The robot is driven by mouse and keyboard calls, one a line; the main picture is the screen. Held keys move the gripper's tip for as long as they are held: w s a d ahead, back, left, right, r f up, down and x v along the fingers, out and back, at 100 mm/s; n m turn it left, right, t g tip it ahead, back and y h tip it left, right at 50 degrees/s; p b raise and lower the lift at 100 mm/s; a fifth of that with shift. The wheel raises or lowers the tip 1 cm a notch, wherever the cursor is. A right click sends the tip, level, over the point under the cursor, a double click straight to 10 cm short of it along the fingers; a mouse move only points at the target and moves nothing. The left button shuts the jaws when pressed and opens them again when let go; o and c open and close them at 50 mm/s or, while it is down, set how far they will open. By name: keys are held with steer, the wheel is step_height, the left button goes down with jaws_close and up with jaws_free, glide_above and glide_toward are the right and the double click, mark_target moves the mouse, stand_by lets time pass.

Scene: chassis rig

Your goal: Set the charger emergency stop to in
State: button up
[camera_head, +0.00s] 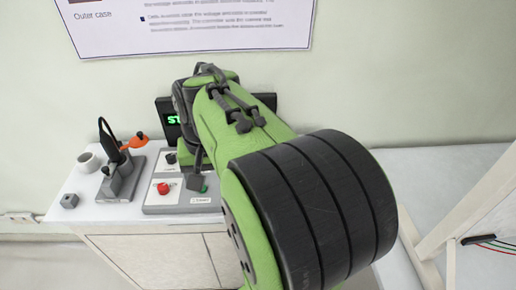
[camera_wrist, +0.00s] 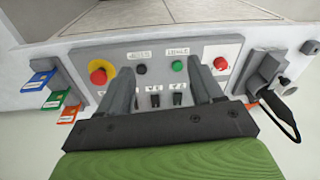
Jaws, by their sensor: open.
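The grey control panel (camera_head: 180,208) stands on the white bench. In the wrist view, a red mushroom button on a yellow collar (camera_wrist: 100,73) is at the panel's left end, outside my fingers. I cannot tell whether it is in or out. My arm hides it in the head view. My gripper (camera_wrist: 160,68) is open and empty, its fingers over the middle of the panel. Between the fingertips show a black knob (camera_wrist: 141,69) and a green button (camera_wrist: 177,66). A plain red button (camera_wrist: 222,63) lies just right of the right finger; the head view also shows it (camera_head: 164,188).
A black display (camera_head: 172,121) with green text stands behind the panel. Left of the panel are a grey stand (camera_head: 122,185) with a black-handled tool, a white cup (camera_head: 88,162) and a grey block (camera_head: 69,201). Coloured cards (camera_wrist: 55,100) stick out beside the panel in the wrist view.

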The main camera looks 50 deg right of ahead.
steer(key=w+d+r+m+g+y+p, duration=0.15)
steer(key=d+r+m+p, duration=0.3)
steer(key=d+p, duration=0.55)
steer(key=s+d+f+m+y+p, duration=0.1)
steer(key=s+d+m+y+p, duration=0.15)
steer(key=d, duration=0.45)
steer(key=s+d+f+m+y+p, duration=0.1)
steer(key=s+d+m+p, duration=0.15)
steer(key=d, duration=0.35)
steer(key=shift+m, duration=0.55)
steer(key=b+x, duration=0.1)
steer(key=x, duration=0.4)
steer(key=b+x, duration=0.2)
steer(key=x, duration=0.3)
steer(key=b+x, duration=0.1)
steer(key=x, duration=0.4)
steer(key=shift+s+d+f, duration=0.15)
steer(key=shift+d+f, duration=0.05)
steer(key=shift+f, duration=0.1)
steer(key=shift+a+f+t, duration=0.1)
steer(key=shift+f+t, duration=0.15)
steer(key=shift+f, duration=0.1)
jaws_close()
